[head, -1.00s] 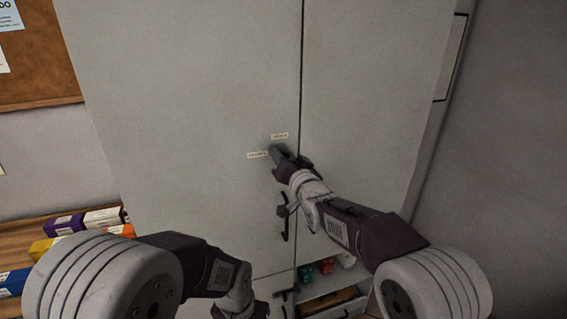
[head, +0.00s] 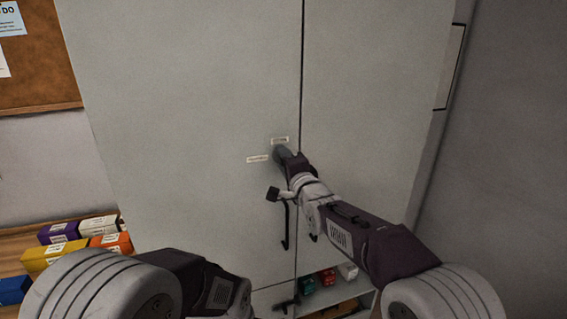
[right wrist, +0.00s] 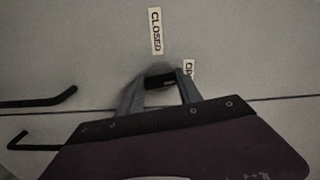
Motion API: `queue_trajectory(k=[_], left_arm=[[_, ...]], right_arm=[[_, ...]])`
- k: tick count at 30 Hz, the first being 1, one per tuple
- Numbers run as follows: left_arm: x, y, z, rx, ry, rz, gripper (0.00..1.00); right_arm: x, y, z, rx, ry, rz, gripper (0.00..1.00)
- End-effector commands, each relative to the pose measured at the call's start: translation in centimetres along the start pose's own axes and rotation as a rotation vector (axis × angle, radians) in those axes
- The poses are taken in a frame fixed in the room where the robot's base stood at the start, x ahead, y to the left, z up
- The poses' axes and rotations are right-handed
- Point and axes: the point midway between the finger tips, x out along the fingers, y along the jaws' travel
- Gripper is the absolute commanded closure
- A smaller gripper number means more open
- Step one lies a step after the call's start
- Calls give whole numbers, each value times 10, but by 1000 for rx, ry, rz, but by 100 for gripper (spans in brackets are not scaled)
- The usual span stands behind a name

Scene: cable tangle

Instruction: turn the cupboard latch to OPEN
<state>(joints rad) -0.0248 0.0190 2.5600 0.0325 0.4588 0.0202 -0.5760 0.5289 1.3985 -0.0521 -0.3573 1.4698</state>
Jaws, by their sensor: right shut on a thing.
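The cupboard latch (right wrist: 160,79) is a small dark lever that shows between my fingers in the right wrist view. My right gripper (right wrist: 160,84) is shut on it. In the head view my right gripper (head: 281,152) is at the left door beside the seam and hides most of the latch. The OPEN label (head: 280,139) is just above the fingertips; it is partly hidden behind a finger in the right wrist view (right wrist: 189,69). The CLOSED label (head: 258,159) is to their left, and clear in the right wrist view (right wrist: 155,31). My left gripper is out of view.
A black door handle (head: 286,226) hangs below my right gripper. Small boxes (head: 328,277) stand on an open shelf at the lower right. Coloured boxes (head: 55,254) lie on a wooden surface at left. The upper doors (head: 190,80) are shut and clear.

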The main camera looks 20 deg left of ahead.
Motion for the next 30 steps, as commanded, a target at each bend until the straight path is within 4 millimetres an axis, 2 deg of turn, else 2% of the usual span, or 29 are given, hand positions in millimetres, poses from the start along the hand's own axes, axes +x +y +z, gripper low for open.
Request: queue_trajectory(k=[10,27,28,30], left_arm=[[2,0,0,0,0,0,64],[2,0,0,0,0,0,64],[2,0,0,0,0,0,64],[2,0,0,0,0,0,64]], right_arm=[[0,0,0,138,1,-1,99],[0,0,0,168,1,0,99],[0,0,0,168,1,0,55],[0,0,0,168,1,0,36]])
